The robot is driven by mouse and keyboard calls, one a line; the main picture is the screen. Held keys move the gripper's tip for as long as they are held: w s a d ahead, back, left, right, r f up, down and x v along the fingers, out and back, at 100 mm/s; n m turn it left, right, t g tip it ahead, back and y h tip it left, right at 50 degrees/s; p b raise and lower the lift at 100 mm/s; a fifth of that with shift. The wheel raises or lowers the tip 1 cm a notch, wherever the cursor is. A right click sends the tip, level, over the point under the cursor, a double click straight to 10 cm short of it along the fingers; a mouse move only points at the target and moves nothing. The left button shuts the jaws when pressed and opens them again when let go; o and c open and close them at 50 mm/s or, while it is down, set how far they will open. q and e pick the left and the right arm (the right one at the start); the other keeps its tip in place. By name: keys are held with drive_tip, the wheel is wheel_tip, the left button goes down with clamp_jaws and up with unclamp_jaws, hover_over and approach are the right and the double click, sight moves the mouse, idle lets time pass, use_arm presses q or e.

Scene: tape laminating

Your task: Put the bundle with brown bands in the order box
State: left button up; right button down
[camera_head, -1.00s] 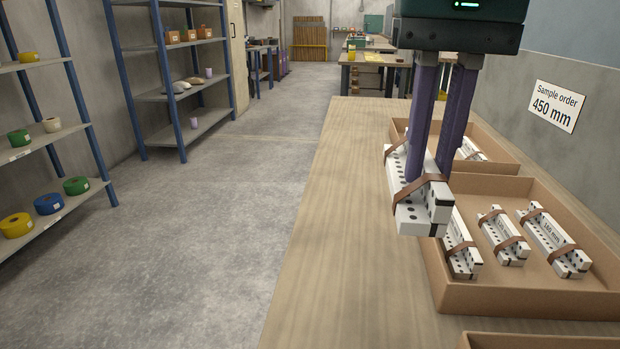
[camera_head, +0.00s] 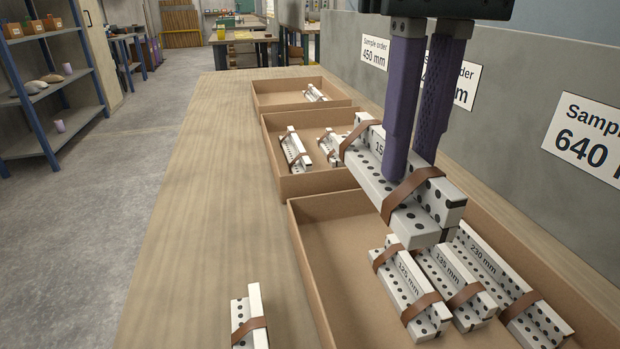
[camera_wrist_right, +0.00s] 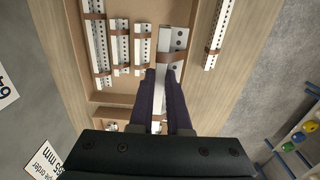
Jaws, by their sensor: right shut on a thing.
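My right gripper (camera_head: 412,160) is shut on a white, black-dotted bundle with brown bands (camera_head: 418,224). It holds the bundle tilted above the nearest cardboard box (camera_head: 335,240). The bundle's label starts with "15"; a finger hides the rest. In the right wrist view, the fingers (camera_wrist_right: 163,82) close on the held bundle (camera_wrist_right: 175,42). Several brown-banded bundles, among them 125 mm (camera_head: 408,290), 135 mm (camera_head: 450,275) and 230 mm (camera_head: 490,265), lie at the right of the nearest box. Which box is the order box cannot be told. My left gripper is not in view.
A middle box (camera_head: 315,185) and a far box (camera_head: 285,98) stand behind, both holding bundles. Another bundle (camera_head: 250,320) lies on the bench (camera_head: 190,220) left of the nearest box. Signs, including 640 (camera_head: 590,140), hang on the wall. The nearest box's left part is empty.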

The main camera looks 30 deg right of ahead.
wheel_tip(320, 180, down, 11)
drive_tip(key=shift+r+b, duration=0.1)
drive_tip(key=shift+b, duration=0.55)
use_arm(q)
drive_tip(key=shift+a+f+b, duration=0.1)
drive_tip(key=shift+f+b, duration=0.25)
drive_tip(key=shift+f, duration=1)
use_arm(e)
drive_tip(key=shift+f, duration=2.55)
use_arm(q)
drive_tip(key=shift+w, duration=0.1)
use_arm(e)
drive_tip(key=shift+w, duration=0.1)
drive_tip(key=shift+f+b, duration=0.2)
drive_tip(key=shift+b, duration=0.1)
drive_tip(key=c, duration=0.9)
unclamp_jaws()
drive_tip(key=shift+r, duration=0.1)
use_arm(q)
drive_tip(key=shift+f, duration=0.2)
use_arm(e)
drive_tip(key=shift+r+p, duration=0.2)
drive_tip(key=shift+p, duration=0.2)
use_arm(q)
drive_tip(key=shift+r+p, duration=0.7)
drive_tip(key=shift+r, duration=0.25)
use_arm(e)
wheel_tip(320, 180, up, 12)
drive_tip(key=shift+f, duration=0.1)
